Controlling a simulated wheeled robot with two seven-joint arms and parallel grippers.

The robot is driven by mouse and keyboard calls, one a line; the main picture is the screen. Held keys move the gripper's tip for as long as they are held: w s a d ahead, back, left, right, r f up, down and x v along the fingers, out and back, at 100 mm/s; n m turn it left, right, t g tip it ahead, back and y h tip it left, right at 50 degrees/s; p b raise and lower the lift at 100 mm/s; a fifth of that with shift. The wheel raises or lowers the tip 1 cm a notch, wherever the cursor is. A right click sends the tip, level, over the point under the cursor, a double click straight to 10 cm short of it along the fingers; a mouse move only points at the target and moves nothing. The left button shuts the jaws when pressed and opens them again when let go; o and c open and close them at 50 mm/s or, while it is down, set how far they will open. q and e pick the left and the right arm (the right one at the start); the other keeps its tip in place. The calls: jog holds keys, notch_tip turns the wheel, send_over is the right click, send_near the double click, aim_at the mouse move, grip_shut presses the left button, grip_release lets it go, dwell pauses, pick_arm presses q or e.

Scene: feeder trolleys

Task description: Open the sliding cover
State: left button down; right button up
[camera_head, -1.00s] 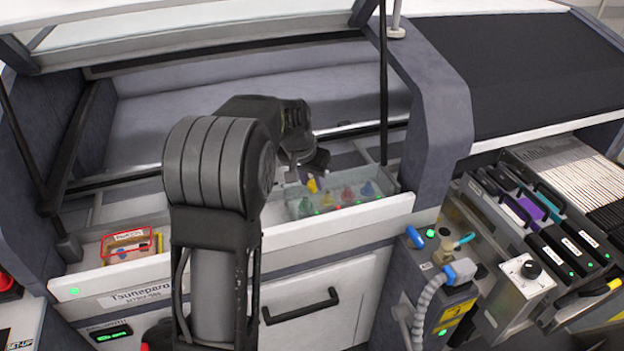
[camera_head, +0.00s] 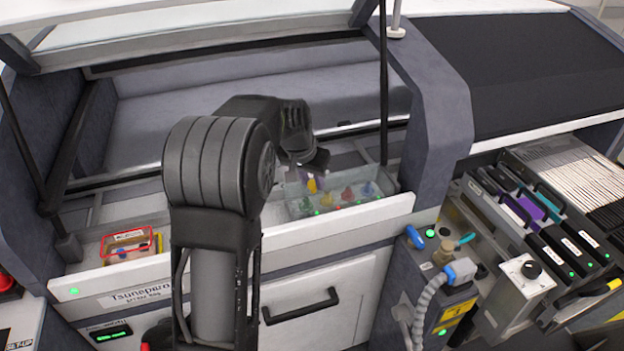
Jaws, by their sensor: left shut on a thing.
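I cannot make out the sliding cover for certain; one may lie at the tray, where the gripper and arm hide part. My right gripper is not in view.
A white front rail (camera_head: 355,221) runs before the tray. A small red-edged box (camera_head: 129,240) stands at the left of the bay. A dark post (camera_head: 440,115) rises right of the tray. A grey box with a hose (camera_head: 447,295) stands lower right.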

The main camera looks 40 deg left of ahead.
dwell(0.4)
pick_arm(q)
jog(key=s+a+b, duration=0.2)
jog(key=s+a, duration=0.5)
jog(key=s, duration=0.4)
jog(key=s+a+b, duration=0.3)
jog(key=s+a, duration=0.5)
jog(key=s, duration=0.3)
jog(key=shift+b, duration=0.35)
jog(key=shift+a, duration=0.1)
jog(key=c, duration=1.1)
grip_release()
